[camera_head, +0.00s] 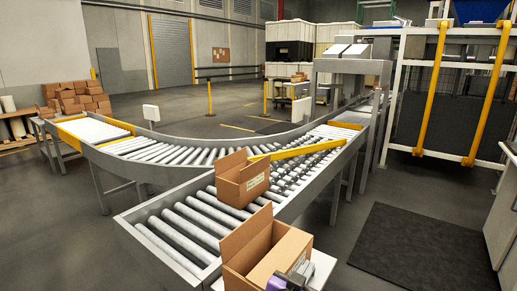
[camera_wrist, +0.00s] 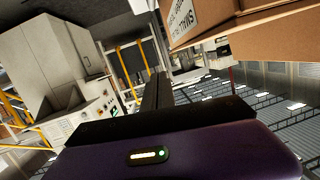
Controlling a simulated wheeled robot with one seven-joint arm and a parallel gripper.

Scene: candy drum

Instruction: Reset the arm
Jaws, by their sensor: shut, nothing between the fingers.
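My gripper (camera_wrist: 157,78) shows in the wrist view as a purple body with dark fingers closed together, with nothing between them. The wrist view is tilted. In the head view part of my purple and grey arm end (camera_head: 287,282) shows at the bottom edge, in front of the near open cardboard box (camera_head: 297,250). I cannot tell from this view whether it touches the box. A cardboard box with a printed label (camera_wrist: 225,20) also fills the top right of the wrist view, apart from the fingers.
A second open box (camera_head: 256,187) sits on the roller conveyor (camera_head: 185,233). A yellow guide bar (camera_head: 300,151) crosses the rollers behind it. A dark mat (camera_head: 420,245) lies on the floor at right, beside a white cabinet (camera_head: 503,215). The floor around the mat is clear.

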